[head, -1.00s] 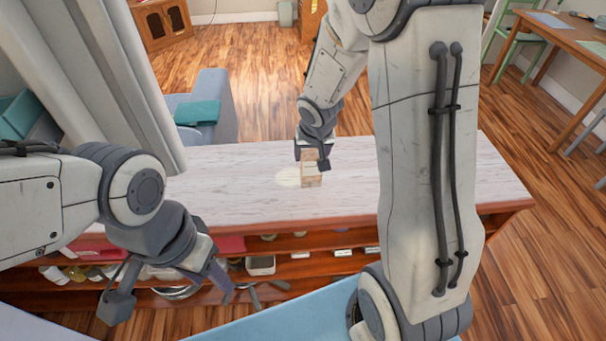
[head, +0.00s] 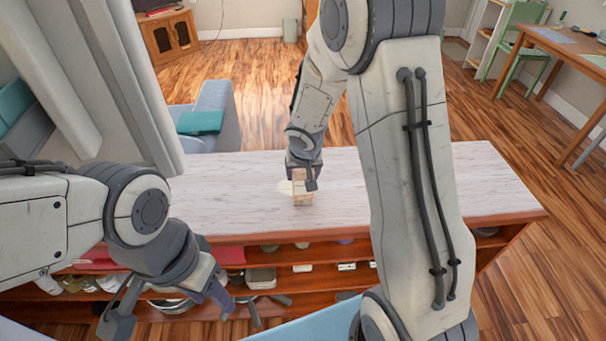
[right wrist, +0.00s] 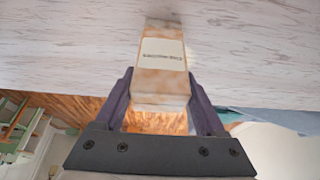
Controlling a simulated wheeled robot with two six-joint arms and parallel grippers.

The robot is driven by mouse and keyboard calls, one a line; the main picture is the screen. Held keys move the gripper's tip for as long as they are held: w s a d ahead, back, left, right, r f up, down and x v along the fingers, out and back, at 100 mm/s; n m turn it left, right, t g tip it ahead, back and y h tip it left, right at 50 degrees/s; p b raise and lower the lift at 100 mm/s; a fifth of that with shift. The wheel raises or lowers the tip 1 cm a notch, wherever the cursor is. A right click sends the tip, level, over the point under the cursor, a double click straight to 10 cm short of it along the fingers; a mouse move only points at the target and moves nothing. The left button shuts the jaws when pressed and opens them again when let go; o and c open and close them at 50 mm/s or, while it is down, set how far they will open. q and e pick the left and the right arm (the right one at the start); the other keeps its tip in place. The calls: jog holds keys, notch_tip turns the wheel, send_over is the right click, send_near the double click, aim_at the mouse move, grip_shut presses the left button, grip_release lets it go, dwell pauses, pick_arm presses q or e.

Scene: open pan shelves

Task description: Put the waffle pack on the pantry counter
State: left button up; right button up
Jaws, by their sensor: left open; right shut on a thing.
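The waffle pack (head: 303,199) is a small tan and pale block with a light label. It stands upright at the white marbled pantry counter (head: 240,196), its lower end at or just above the surface; I cannot tell whether it touches. My right gripper (head: 302,180) is shut on its upper part. In the right wrist view the waffle pack (right wrist: 162,72) sits between the two fingers, with the counter (right wrist: 70,50) right beyond it. My left gripper (head: 165,312) is open and empty, low in front of the shelves at the left.
Open wooden shelves (head: 330,284) under the counter hold a grey container (head: 261,278), cans and pans. The counter is clear on both sides of the pack. A blue sofa (head: 213,115) stands behind it. A table (head: 560,45) is at the far right.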

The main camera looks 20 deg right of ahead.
jog(key=o, duration=1.5)
jog(key=shift+o, duration=0.2)
jog(key=shift+r+p, duration=0.15)
jog(key=shift+p, duration=0.15)
jog(key=p+v, duration=0.4)
jog(key=v, duration=0.7)
jog(key=s+a+r+n+g, duration=0.1)
jog(key=s+a+r+n, duration=0.1)
jog(key=s+a, duration=0.3)
jog(key=s+a+r+n+g+y, duration=0.1)
jog(key=s+a+n, duration=0.3)
jog(key=s, duration=0.8)
jog(key=s+a+r+n+g+y, duration=0.1)
jog(key=s+a+n, duration=0.3)
jog(key=s, duration=0.4)
jog(key=shift+s+a+r+n+g, duration=0.3)
jog(key=shift+a+r+g, duration=0.3)
jog(key=shift+a+r, duration=0.2)
